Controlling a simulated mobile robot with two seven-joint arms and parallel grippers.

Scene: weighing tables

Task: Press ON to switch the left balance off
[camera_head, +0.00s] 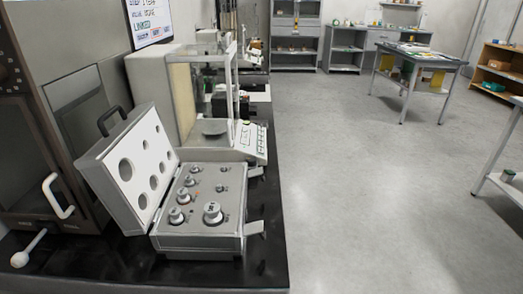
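A balance (158,98) with a clear glass draft shield stands on the dark bench, left of centre. A round weighing pan (214,128) shows inside it, and I see nothing on the pan. Its sloped key panel (250,138) faces right, with small green and white keys; the ON label is too small to read. More equipment (208,37) stands behind it, partly hidden, so I cannot tell for sure which balance is the left one. Neither of my grippers shows in this view.
An open grey case of weights (200,243) sits on the bench (265,275) in front of the balance. A cabinet with a white handle (58,197) stands at the left. The floor (360,190) on the right is clear; tables stand beyond.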

